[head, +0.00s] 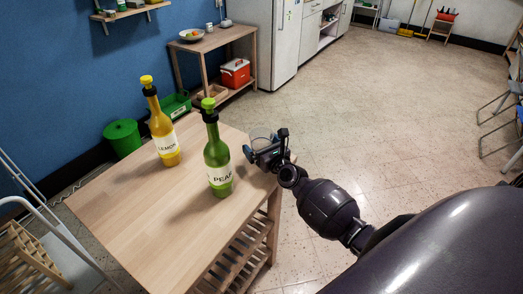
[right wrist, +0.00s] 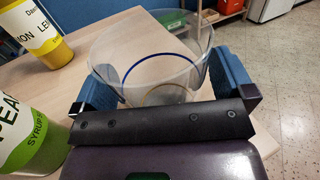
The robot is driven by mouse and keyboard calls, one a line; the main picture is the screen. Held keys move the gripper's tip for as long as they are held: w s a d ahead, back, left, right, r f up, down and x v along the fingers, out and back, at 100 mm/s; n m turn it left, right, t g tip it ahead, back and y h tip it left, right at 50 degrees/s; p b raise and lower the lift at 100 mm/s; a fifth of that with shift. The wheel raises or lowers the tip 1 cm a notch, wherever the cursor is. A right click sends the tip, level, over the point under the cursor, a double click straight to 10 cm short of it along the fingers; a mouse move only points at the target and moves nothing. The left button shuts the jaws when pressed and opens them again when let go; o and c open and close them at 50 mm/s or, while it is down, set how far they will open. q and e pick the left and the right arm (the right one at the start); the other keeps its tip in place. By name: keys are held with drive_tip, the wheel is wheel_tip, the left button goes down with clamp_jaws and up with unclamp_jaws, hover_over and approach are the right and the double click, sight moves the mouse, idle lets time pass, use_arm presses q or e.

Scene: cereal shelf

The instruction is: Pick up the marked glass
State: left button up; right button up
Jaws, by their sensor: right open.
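A clear glass (right wrist: 150,62) with a blue curved line and yellowish lines stands between the blue finger pads of my right gripper (right wrist: 165,85) in the right wrist view. The fingers are open, one on each side of the glass. Whether the pads touch it I cannot tell. In the head view the glass (head: 260,134) is small and partly hidden by my right gripper (head: 263,146), at the table's right edge. The lower front of the glass is hidden by the gripper body in the wrist view. My left gripper is not in view.
The wooden table (head: 125,205) holds a green pear bottle (head: 217,160) left of my right gripper and a yellow lemon bottle (head: 162,130) farther left. A folding chair (head: 40,235) stands at the left. The table's front left is clear.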

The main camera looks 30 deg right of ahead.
drive_tip(key=c, duration=0.9)
drive_tip(key=shift+r, duration=0.1)
drive_tip(key=shift+c, duration=0.2)
wheel_tip(320, 180, up, 20)
drive_tip(key=p, duration=0.6)
drive_tip(key=shift+p, duration=0.35)
